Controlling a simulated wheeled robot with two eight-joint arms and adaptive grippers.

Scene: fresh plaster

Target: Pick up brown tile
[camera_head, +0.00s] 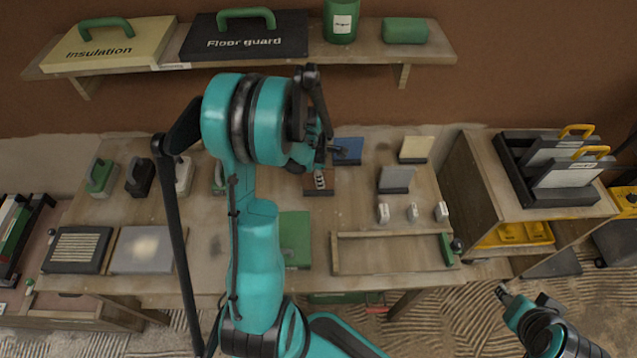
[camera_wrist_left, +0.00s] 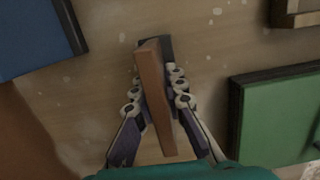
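The brown tile (camera_wrist_left: 154,85) stands on edge between the two fingers of my left gripper (camera_wrist_left: 157,92) in the left wrist view. The finger pads press in on both of its faces. A dark holder (camera_wrist_left: 155,43) shows at the tile's far end; I cannot tell whether the tile still rests in it. In the head view the tile (camera_head: 311,181) is partly hidden behind my left gripper (camera_head: 319,168), which reaches down over the worktable. My right gripper (camera_head: 505,293) is at the lower right, away from the table; its fingers are not clear.
A blue tile (camera_head: 347,149), a cream tile (camera_head: 416,147) and a grey tile (camera_head: 394,177) stand nearby on the worktable (camera_head: 365,216). A green panel (camera_head: 295,238) lies in front. A shelf (camera_head: 330,52) with boxes hangs behind. A wooden cabinet (camera_head: 480,190) stands to the right.

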